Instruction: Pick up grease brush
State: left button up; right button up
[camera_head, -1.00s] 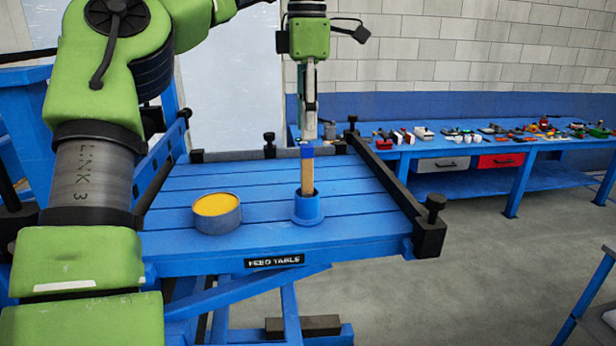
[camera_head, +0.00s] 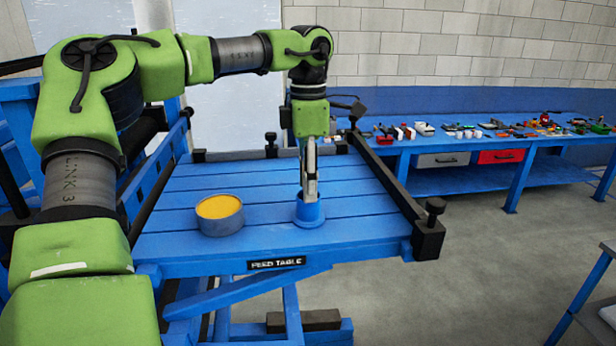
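A blue round holder (camera_head: 309,214) with a flared base stands on the blue feed table (camera_head: 180,247). My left gripper (camera_head: 310,194) points straight down, its fingertips at the holder's mouth. The grease brush stands in this holder in the earlier view; now its handle is hidden behind or between the fingers. I see the fingers nearly edge-on, so I cannot tell whether they are open around the handle or shut on it. A grey tin of yellow grease (camera_head: 219,214) stands to the left of the holder. My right gripper is not in view.
The table has a dark rail and a black corner clamp (camera_head: 429,230) on its right side. The slats behind the tin are clear. A blue workbench (camera_head: 520,155) with many small parts stands against the back wall.

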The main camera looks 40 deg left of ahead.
pick_arm(q)
jog(key=shift+d, duration=0.15)
jog(key=c, duration=1.1)
jog(key=shift+w+r, duration=0.1)
jog(key=shift+r, duration=0.15)
notch_tip(320, 180, up, 9)
jog(key=shift+f+b, duration=0.15)
jog(key=shift+b, duration=1.05)
jog(key=shift+r, duration=0.4)
